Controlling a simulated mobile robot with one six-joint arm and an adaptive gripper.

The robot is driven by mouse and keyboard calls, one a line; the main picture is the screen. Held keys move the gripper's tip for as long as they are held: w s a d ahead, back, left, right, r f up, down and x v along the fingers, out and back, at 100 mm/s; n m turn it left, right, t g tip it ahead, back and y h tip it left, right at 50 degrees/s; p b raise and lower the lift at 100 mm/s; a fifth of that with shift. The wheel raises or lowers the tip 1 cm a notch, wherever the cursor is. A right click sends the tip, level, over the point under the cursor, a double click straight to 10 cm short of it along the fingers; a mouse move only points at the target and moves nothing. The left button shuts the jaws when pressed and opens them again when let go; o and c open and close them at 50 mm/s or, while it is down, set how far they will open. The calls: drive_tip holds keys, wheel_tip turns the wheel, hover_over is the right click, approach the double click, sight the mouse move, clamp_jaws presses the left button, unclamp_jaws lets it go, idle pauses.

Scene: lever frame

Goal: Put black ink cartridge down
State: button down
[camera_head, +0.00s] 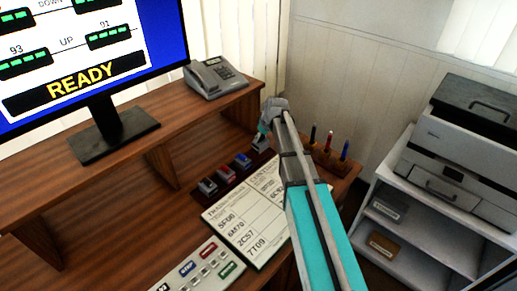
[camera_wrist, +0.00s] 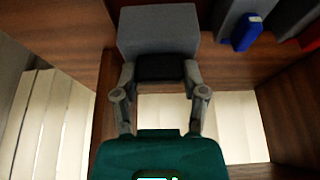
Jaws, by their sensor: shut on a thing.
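The black ink cartridge (camera_wrist: 158,32) is a grey block with a black front part. In the wrist view my gripper (camera_wrist: 160,76) has its two fingers closed on either side of the black part. In the head view my gripper (camera_head: 264,133) is at the far end of the dark cartridge rack (camera_head: 232,178), in line with the row. The held cartridge (camera_head: 260,143) shows only partly there. I cannot tell if it touches the rack.
A blue cartridge (camera_head: 242,160), a red one (camera_head: 225,172) and a grey one (camera_head: 207,187) stand in the row. A pen holder (camera_head: 323,155) is right of my arm. A printed sheet (camera_head: 243,222) lies in front.

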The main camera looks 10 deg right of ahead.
sight(258, 144)
drive_tip(key=shift+w+a+f, duration=0.15)
drive_tip(key=shift+w+f, duration=0.1)
drive_tip(key=shift+f, duration=0.05)
drive_tip(key=shift+f, duration=0.1)
drive_tip(key=shift+w+a+f+b, duration=0.25)
drive_tip(key=shift+w+f+b, duration=0.1)
drive_tip(key=shift+f+b, duration=1.6)
drive_tip(key=shift+b, duration=0.15)
drive_tip(key=shift+f, duration=0.1)
drive_tip(key=shift+c, duration=0.7)
unclamp_jaws()
drive_tip(key=p+v, duration=1.1)
drive_tip(key=v, duration=0.1)
drive_tip(key=shift+r, duration=0.2)
